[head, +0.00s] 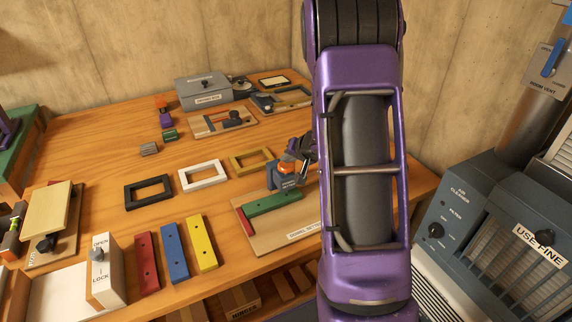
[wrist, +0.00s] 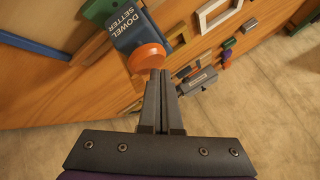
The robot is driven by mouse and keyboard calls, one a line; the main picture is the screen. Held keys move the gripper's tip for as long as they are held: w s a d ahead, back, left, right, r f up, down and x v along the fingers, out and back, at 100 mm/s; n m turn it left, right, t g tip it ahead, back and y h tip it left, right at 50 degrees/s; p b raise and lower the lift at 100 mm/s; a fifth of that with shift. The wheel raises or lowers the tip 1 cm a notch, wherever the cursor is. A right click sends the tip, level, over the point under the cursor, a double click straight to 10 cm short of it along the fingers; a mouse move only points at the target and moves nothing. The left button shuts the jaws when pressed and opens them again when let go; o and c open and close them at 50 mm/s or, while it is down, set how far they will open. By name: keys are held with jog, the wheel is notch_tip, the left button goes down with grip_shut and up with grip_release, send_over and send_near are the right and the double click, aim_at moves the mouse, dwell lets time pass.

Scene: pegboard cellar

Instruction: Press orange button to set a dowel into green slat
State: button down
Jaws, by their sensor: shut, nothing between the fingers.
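The orange button (head: 286,168) tops the blue-grey dowel setter (head: 272,178), which stands at the far end of the green slat (head: 273,203). The slat lies on a wooden board beside a short red piece. In the wrist view the orange button (wrist: 147,57) is just beyond my gripper (wrist: 160,74), whose fingers are shut and empty. The fingertips overlap the button's near edge in that picture; I cannot tell if they touch it. In the head view my gripper (head: 308,150) shows only in part beside the setter, the rest hidden by my arm.
Black (head: 148,192), white (head: 203,176) and yellow (head: 252,160) frames lie behind. Red (head: 147,262), blue (head: 174,252) and yellow (head: 202,243) slats lie left of the board. A grey box (head: 204,91) stands at the back. An air cleaner (head: 490,225) stands at right.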

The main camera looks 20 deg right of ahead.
aim_at(287, 167)
jog(key=shift+f+b, duration=0.55)
jog(key=shift+f, duration=0.5)
dwell(0.6)
jog(key=shift+r, duration=0.1)
jog(key=shift+r+p, duration=1.35)
jog(key=shift+p, duration=0.35)
notch_tip(287, 167, up, 3)
jog(key=p, duration=0.3)
jog(key=shift+r, duration=0.1)
jog(key=shift+r+b, duration=0.3)
jog(key=shift+r, duration=0.6)
